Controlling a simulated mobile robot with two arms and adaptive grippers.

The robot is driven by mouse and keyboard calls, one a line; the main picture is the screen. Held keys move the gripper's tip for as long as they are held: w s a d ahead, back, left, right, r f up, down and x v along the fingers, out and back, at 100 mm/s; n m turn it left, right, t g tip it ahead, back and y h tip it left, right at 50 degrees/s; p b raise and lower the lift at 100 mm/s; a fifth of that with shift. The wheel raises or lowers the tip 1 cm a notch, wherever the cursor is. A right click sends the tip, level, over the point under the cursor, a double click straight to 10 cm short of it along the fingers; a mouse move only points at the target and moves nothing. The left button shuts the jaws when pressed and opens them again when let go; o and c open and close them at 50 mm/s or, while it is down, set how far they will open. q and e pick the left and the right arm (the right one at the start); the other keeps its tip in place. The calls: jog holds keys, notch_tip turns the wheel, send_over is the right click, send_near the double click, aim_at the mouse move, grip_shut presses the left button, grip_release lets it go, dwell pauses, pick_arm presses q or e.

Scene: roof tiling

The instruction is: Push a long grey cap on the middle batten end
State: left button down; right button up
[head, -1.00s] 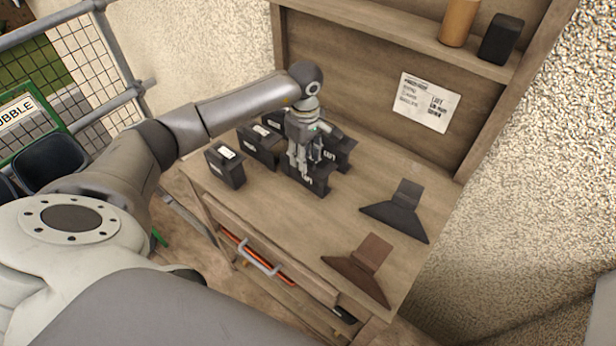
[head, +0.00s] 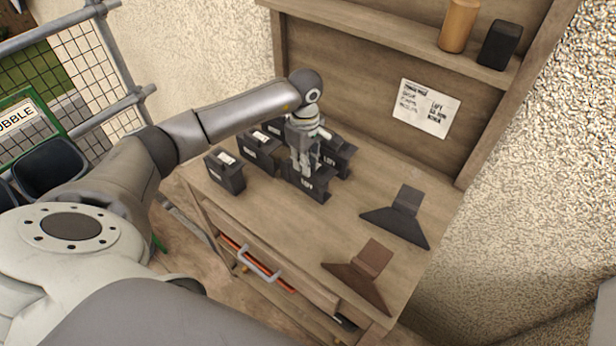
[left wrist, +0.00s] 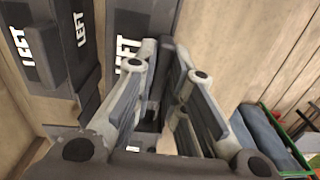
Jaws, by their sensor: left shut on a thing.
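Several dark grey caps with white lettering stand on the wooden bench. They include a front left cap (head: 225,173), one behind it (head: 259,155) and a front right cap (head: 312,189). My left gripper (head: 304,172) points down at the right-hand group and is shut on a dark cap there, which its fingers partly hide. In the left wrist view the fingers (left wrist: 168,50) are close together beside dark faces lettered LEFT (left wrist: 125,50). The held cap's outline and full length are hard to make out. The battens and my right gripper are out of view.
A dark grey flared piece (head: 400,217) and a brown one (head: 361,274) lie on the right of the bench (head: 300,222). A shelf above holds a tan cylinder (head: 458,25) and a black block (head: 499,44).

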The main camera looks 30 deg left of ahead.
pick_arm(q)
jog(key=shift+r+p, duration=1.35)
jog(key=shift+r, duration=1.15)
